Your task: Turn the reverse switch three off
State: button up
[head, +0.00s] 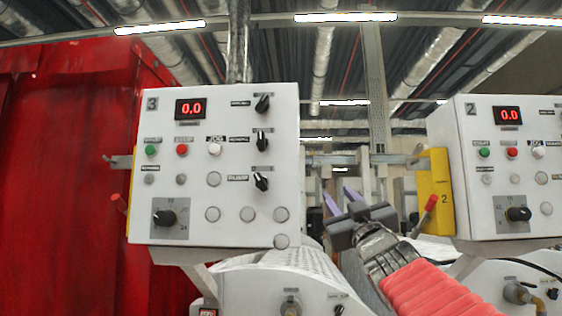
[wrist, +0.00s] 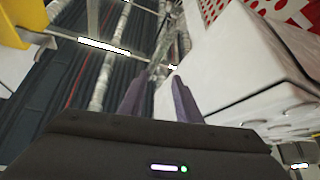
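Control box 3 (head: 220,165) is a white panel left of centre in the head view, with a red 0.0 display. Three black rotary switches run down its right side: an upper (head: 262,103), a middle (head: 262,140) and a lower one (head: 261,181). Their labels are too small to read, so I cannot tell which is the reverse switch. My gripper (head: 342,199) is to the right of box 3, apart from it, with two purple fingers spread and nothing between them. The wrist view also shows the gripper (wrist: 159,82) open, with a white box (wrist: 240,65) to its right.
Control box 2 (head: 505,170) stands at the right, with a yellow bracket (head: 435,195) and red-handled lever (head: 430,203) on its left side. White machine rollers (head: 270,285) lie below. A red curtain-like wall (head: 60,180) fills the left.

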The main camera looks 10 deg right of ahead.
jog(key=s+a+f+m+g, duration=0.1)
jog(key=s+a+f+g, duration=0.15)
jog(key=f, duration=0.75)
jog(key=s+a+f+m+g+h, duration=0.1)
jog(key=s+f+m+g, duration=0.2)
jog(key=f, duration=0.7)
jog(key=s+a+f+g, duration=0.25)
jog(key=f+g, duration=0.25)
jog(key=f, duration=0.6)
jog(key=s+a+f+g+y, duration=0.1)
jog(key=s+a+f+g, duration=0.3)
jog(key=s+f, duration=0.6)
jog(key=s+a+f+n+g+y, duration=0.1)
jog(key=s+a+f+g, duration=0.3)
jog(key=s+f, duration=0.7)
notch_tip(320, 180, down, 3)
jog(key=shift+a+f+y, duration=0.1)
jog(key=shift+a+y, duration=0.05)
jog(key=shift+y, duration=0.35)
